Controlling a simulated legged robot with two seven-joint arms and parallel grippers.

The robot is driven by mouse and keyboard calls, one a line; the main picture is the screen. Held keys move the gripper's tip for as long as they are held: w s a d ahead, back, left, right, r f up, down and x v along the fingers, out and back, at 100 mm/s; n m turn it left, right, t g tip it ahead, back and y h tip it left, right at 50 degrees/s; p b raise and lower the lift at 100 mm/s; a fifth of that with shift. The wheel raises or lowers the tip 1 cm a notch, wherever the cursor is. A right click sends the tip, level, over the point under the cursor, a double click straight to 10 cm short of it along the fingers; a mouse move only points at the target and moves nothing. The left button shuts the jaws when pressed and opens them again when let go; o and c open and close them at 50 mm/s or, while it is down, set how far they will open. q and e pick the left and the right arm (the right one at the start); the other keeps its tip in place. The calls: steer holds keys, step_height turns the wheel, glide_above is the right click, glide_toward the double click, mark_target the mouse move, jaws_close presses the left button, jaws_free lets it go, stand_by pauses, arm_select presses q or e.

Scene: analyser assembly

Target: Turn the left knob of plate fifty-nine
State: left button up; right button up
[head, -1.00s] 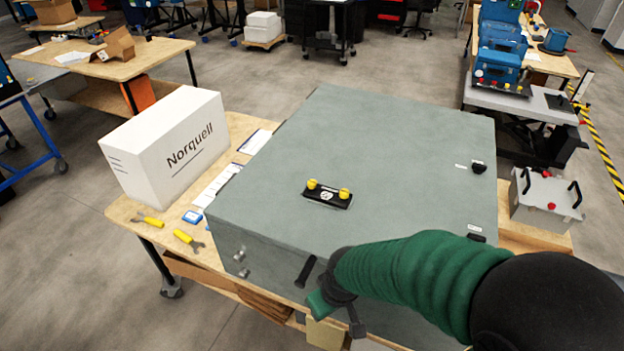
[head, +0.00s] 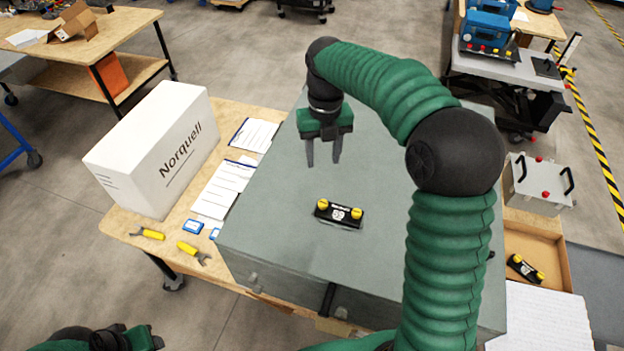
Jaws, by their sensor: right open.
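Plate fifty-nine (head: 338,216) is a small black plate with a white "59" label, on top of the large grey-green analyser housing (head: 270,215). It has two yellow knobs: the left knob (head: 322,204) and the right knob (head: 356,213). My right gripper (head: 323,163) points down with its two dark fingers apart and empty. In the head view it appears just above and behind the plate, near the left knob, not touching it. My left gripper (head: 118,341) shows only partly at the bottom left edge; its fingers are not clear.
A second black plate with yellow knobs (head: 526,268) lies in a cardboard tray (head: 545,245) at the right. A white Norquell box (head: 150,150), papers (head: 222,190) and yellow-handled tools (head: 190,250) are on the wooden bench left of the housing. My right arm crosses over the housing's right side.

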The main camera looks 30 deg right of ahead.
steer(key=p, duration=0.1)
glide_above(323, 202)
steer(key=s, duration=0.1)
step_height(323, 202, down, 5)
steer(key=f+p, duration=0.1)
steer(key=f, duration=0.2)
steer(key=w+f, duration=0.1)
steer(key=f, duration=0.2)
steer(key=f+p, duration=0.1)
steer(key=f, duration=0.3)
steer(key=shift+w+f+p, duration=0.1)
steer(key=shift+w+p, duration=0.1)
steer(key=shift+p, duration=0.1)
steer(key=shift+s+f, duration=0.1)
steer(key=shift+f, duration=0.2)
steer(key=shift+s+d+f, duration=0.1)
steer(key=shift+s+f, duration=0.05)
steer(key=shift+s, duration=0.15)
steer(key=shift+w+a, duration=0.2)
steer(key=shift+w, duration=0.05)
steer(key=c, duration=0.8)
jaws_close()
arm_select(q)
steer(key=v, duration=0.4)
steer(key=shift+s+a+r, duration=0.15)
steer(key=shift+s, duration=0.25)
arm_select(e)
steer(key=shift+s+d, duration=0.1)
